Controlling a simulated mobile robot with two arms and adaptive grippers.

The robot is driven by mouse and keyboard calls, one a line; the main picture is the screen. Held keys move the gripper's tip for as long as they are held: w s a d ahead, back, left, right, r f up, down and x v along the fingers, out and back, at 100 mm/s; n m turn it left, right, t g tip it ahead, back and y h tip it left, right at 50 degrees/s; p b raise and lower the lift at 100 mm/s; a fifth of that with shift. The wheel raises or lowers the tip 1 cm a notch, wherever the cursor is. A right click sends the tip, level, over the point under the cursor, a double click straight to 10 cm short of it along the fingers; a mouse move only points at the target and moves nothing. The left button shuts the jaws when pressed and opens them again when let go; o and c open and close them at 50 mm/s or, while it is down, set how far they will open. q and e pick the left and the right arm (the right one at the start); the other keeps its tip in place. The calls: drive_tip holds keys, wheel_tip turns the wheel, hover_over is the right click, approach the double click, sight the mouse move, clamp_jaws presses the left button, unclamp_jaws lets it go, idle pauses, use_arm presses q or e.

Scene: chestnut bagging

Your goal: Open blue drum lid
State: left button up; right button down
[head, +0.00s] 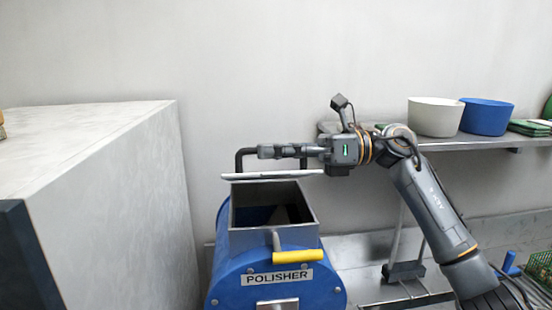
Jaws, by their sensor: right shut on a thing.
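The blue drum (232,285) stands at the lower middle with a POLISHER label and a yellow handle (298,257) on its front. Its square grey hopper mouth (310,212) is uncovered, and I see into its dark inside. The thin pale lid (260,176) is above and behind the mouth, seen almost edge-on, with a black bar handle (241,158) on it. My right gripper (266,152) comes in from the right and is shut on this handle; the fingers hide part of the grip. My left gripper is not in view.
A large pale block or cabinet (110,190) stands to the left of the drum. A wall shelf (470,142) on the right holds a white bowl (434,118), a blue bowl (486,118) and green items. A metal counter (510,232) runs below it.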

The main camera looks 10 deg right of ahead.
drive_tip(key=shift+w+r+m+p, duration=1)
drive_tip(key=shift+w+r, duration=0.1)
drive_tip(key=shift+r, duration=0.2)
drive_tip(key=c, duration=1.4)
unclamp_jaws()
drive_tip(key=shift+d+f, duration=0.1)
drive_tip(key=d, duration=1.1)
drive_tip(key=shift+d, duration=0.4)
